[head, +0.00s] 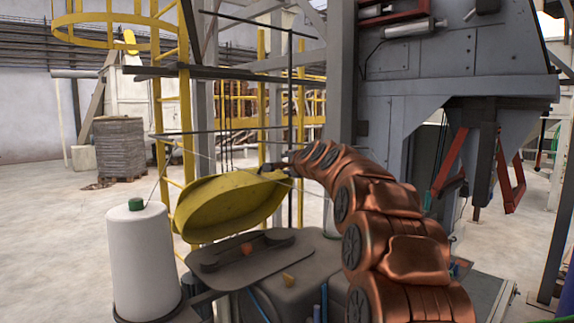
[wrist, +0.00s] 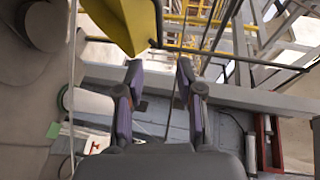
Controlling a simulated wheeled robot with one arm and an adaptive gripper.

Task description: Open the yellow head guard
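The yellow head guard (head: 228,204) stands tilted up above the dark sewing head (head: 262,256). Its hollow inner side faces my head camera, and the flat top with its pulley cover is exposed below. In the wrist view part of the guard (wrist: 122,22) shows at the upper left, beyond the fingertips. My gripper (head: 272,168) is at the guard's upper right edge in the head view, small and partly hidden. In the wrist view my gripper (wrist: 157,72) has its two fingers apart with nothing held between them. I cannot tell whether a finger touches the guard.
A white thread cone (head: 142,262) with a green top stands left of the sewing head, with thin thread above it. A yellow caged ladder (head: 160,100) and grey posts rise behind. The grey bagger hopper (head: 450,70) is at the right. Open floor (head: 50,220) lies left.

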